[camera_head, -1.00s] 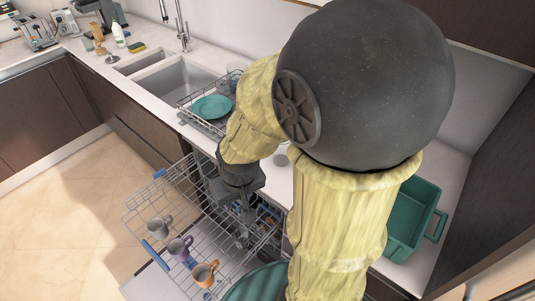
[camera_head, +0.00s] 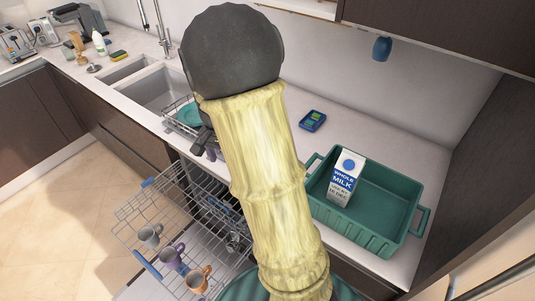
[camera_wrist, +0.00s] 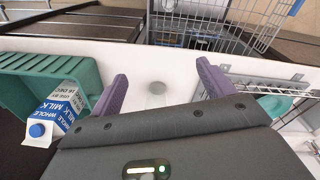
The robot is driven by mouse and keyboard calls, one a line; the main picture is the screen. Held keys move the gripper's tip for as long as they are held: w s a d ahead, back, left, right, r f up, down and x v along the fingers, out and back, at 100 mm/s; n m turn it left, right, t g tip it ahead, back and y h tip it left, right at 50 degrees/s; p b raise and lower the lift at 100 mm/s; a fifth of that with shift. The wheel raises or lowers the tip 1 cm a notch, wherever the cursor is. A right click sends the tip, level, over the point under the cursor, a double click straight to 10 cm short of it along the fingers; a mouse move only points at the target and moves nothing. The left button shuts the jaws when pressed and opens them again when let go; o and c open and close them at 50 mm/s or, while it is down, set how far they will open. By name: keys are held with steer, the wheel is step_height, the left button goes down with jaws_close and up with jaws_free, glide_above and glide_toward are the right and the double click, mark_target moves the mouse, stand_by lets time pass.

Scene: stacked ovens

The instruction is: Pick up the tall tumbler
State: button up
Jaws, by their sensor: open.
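In the wrist view a small grey round object (camera_wrist: 157,88) stands on the white counter, seen from above between and beyond my fingers. It may be the tall tumbler, but its height cannot be told. My gripper (camera_wrist: 162,70) is open, its two purple fingers wide apart with nothing between them. The round object is not touched by either finger. The round object is hidden there.
A green crate (camera_head: 398,240) holding a milk carton (camera_head: 344,178) stands right on the counter. A dish rack with a teal plate (camera_head: 190,115) is by the sink. A pulled-out dishwasher rack (camera_head: 133,216) holds grey, purple and orange mugs. A blue device (camera_head: 313,121) lies at the back.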

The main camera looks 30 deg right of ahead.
steer(key=w+d+r+m+g+h+p, duration=0.3)
steer(key=w+d+m+g, duration=0.2)
steer(key=w+d+m, duration=0.6)
steer(key=w+m, duration=0.1)
steer(key=m, duration=0.5)
steer(key=shift+w+d+h, duration=0.15)
steer(key=shift+w+h, duration=0.15)
steer(key=shift+w, duration=0.05)
steer(key=p+x, duration=0.4)
steer(key=x, duration=0.8)
steer(key=shift+f, duration=0.1)
steer(key=p+x, duration=0.3)
steer(key=x, duration=0.1)
steer(key=shift+s+d+p, duration=0.25)
steer(key=shift+s+p, duration=0.05)
steer(key=shift+p, duration=0.05)
steer(key=shift+d+f, duration=0.1)
steer(key=shift+f, duration=0.3)
